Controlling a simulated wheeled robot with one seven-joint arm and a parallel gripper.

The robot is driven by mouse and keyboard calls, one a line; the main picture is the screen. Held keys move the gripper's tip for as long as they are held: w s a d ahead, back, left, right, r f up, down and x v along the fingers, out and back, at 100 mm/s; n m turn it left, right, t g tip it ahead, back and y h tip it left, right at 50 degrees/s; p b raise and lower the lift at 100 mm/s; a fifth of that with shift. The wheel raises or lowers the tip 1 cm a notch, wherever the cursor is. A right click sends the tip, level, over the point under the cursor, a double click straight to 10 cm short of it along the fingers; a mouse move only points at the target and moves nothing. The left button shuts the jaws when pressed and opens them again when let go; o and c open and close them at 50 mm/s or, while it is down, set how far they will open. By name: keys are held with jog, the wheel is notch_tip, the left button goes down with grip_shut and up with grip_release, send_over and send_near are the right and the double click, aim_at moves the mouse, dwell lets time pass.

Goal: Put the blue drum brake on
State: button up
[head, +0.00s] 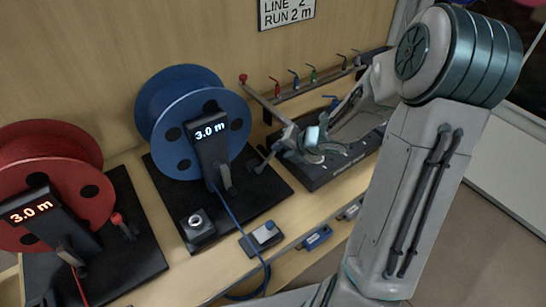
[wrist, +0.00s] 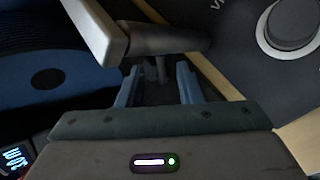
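The blue drum (head: 176,92) stands on a black base (head: 262,198) in the head view, with a display reading 3.0 m. It also shows at the left of the wrist view (wrist: 45,72). A small dark part, apparently its brake lever (head: 266,158), stands on the base right of the drum. My gripper (head: 280,150) is low beside it. In the wrist view my gripper (wrist: 158,88) has its two fingers apart. A dark upright piece (wrist: 158,68) shows between or just beyond them; contact is unclear. The brake's position cannot be told.
The red drum (head: 62,178) with its red-knobbed lever (head: 118,220) stands at left. A grey rod with a red knob (head: 243,79) slants close above my gripper. A rail with several coloured handles (head: 313,77) runs behind.

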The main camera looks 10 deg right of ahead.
aim_at(274, 153)
jog(key=b+x, duration=0.2)
jog(key=x, duration=0.4)
jog(key=shift+w+f, duration=0.1)
jog(key=shift+f, duration=0.1)
jog(key=shift+c, duration=0.3)
jog(key=shift+r, duration=0.1)
grip_shut()
